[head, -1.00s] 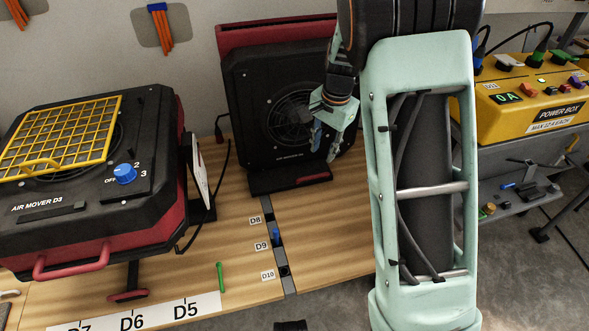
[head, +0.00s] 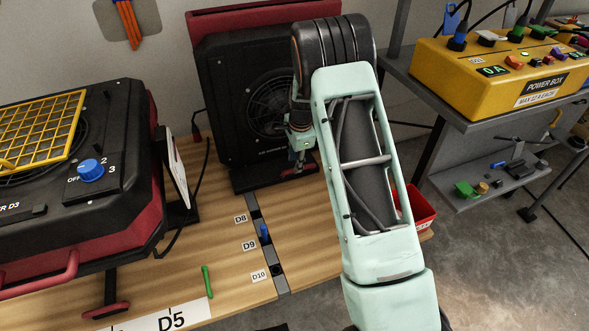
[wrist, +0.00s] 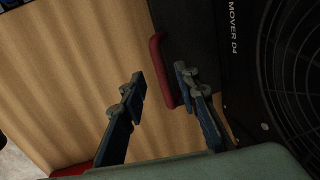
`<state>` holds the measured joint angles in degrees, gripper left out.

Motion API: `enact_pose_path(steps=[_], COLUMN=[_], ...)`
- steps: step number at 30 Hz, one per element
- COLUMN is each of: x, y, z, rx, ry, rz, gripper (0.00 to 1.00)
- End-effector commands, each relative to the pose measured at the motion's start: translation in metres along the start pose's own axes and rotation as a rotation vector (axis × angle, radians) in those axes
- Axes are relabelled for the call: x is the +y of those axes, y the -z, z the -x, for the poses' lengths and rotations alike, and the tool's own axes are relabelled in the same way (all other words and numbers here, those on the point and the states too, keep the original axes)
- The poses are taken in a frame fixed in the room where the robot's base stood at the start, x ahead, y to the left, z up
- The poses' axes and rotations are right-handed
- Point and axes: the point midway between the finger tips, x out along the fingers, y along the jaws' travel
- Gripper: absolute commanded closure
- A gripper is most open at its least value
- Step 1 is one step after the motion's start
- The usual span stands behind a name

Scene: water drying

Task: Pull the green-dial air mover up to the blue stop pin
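A black air mover with a red top (head: 245,100) stands upright at the back of the wooden bench. The wrist view shows its "MOVER D4" lettering (wrist: 233,28); no dial on it shows. Its black foot has a red handle (wrist: 158,62) at the front, also in the head view (head: 303,171). My gripper (wrist: 160,84) is open, with its two fingers on either side of the handle's end; I cannot tell whether they touch it. In the head view my gripper (head: 298,158) is partly hidden by my arm. The blue stop pin (head: 264,233) stands in the dark slotted rail near label D9.
Air mover D3 (head: 120,180) with a blue dial stands at the left. A green pin (head: 207,282) is on the front left bench. A red bin (head: 418,207) sits behind my arm, and the yellow power box (head: 500,75) is on a grey shelf at right.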

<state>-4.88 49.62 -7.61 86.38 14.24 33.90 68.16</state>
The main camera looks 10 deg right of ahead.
Motion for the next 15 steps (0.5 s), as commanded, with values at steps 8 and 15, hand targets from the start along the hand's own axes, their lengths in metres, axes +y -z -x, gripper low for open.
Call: enact_pose_path(steps=[8,15], x=[0.0,0.0], y=[0.0,0.0], z=[-0.03,-0.032], rx=[0.0,0.0], ry=[-0.001,0.0], rz=[0.0,0.001], gripper=[0.71,0.71])
